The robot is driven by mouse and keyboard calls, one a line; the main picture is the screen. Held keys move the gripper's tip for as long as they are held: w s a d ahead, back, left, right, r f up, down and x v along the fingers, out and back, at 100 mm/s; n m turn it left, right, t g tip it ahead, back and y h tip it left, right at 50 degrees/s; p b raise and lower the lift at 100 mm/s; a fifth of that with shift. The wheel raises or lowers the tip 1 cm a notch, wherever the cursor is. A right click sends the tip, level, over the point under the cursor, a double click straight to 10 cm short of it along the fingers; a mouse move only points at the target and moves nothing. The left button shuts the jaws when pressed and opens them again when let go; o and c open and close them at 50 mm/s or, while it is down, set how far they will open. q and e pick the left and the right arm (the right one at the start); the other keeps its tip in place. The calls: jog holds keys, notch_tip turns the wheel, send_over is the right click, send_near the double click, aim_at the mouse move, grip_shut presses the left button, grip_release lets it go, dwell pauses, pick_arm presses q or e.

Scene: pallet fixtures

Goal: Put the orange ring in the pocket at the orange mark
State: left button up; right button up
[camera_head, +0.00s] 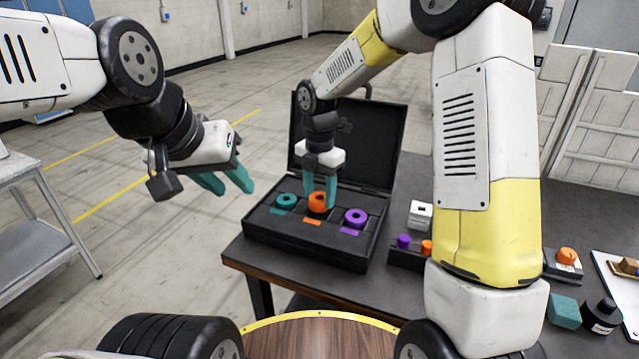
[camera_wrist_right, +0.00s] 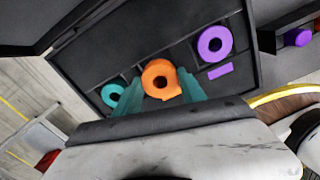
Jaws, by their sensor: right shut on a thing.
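The orange ring (camera_head: 317,203) is between the teal fingers of my right gripper (camera_head: 321,193), which is shut on it. They are at the middle of the open black case (camera_head: 305,247), just behind the orange mark (camera_head: 312,221). The ring also shows in the right wrist view (camera_wrist_right: 160,79), upright with its hole facing the camera. The middle pocket is hidden under the ring; I cannot tell whether the ring sits in it or just above. My left gripper (camera_head: 226,183) is open and empty, left of the case over the floor.
A teal ring (camera_head: 286,201) lies left in the case and a purple ring (camera_head: 355,217) right, each by its own colour mark. The raised case lid (camera_head: 352,140) stands behind. Small purple and orange pieces (camera_head: 404,241) are in a black holder to the right.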

jog(key=shift+f, duration=1.2)
dwell(0.3)
jog(key=o, duration=1.6)
jog(key=o, duration=0.4)
jog(key=shift+r, duration=0.1)
jog(key=shift+r, duration=4.4)
